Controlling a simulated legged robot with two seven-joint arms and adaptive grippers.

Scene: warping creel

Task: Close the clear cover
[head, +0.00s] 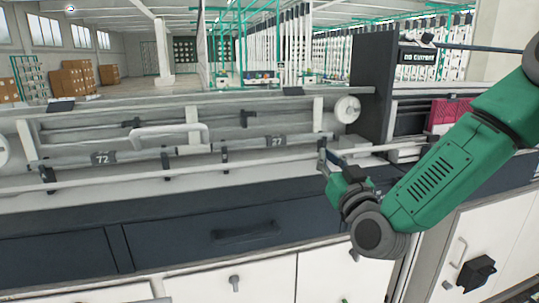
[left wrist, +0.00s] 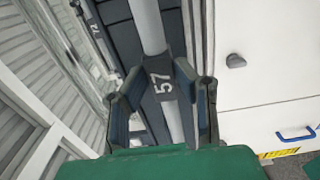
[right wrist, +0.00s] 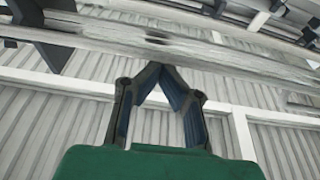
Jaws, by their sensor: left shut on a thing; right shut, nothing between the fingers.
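A white handle (head: 168,130) shows in the head view on the long machine top. It appears to belong to the clear cover, but its see-through panel and edges are hard to make out. In the left wrist view my left gripper (left wrist: 160,72) is shut around a grey bar (left wrist: 147,25) with a "57" label. The head view does not show this gripper.
A white round disc (head: 347,109) and a dark upright panel (head: 372,78) stand at the right end of the rails. Dark drawers (head: 200,241) and white cupboard doors (head: 230,279) lie below. A pink block (head: 443,115) sits behind my right arm.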

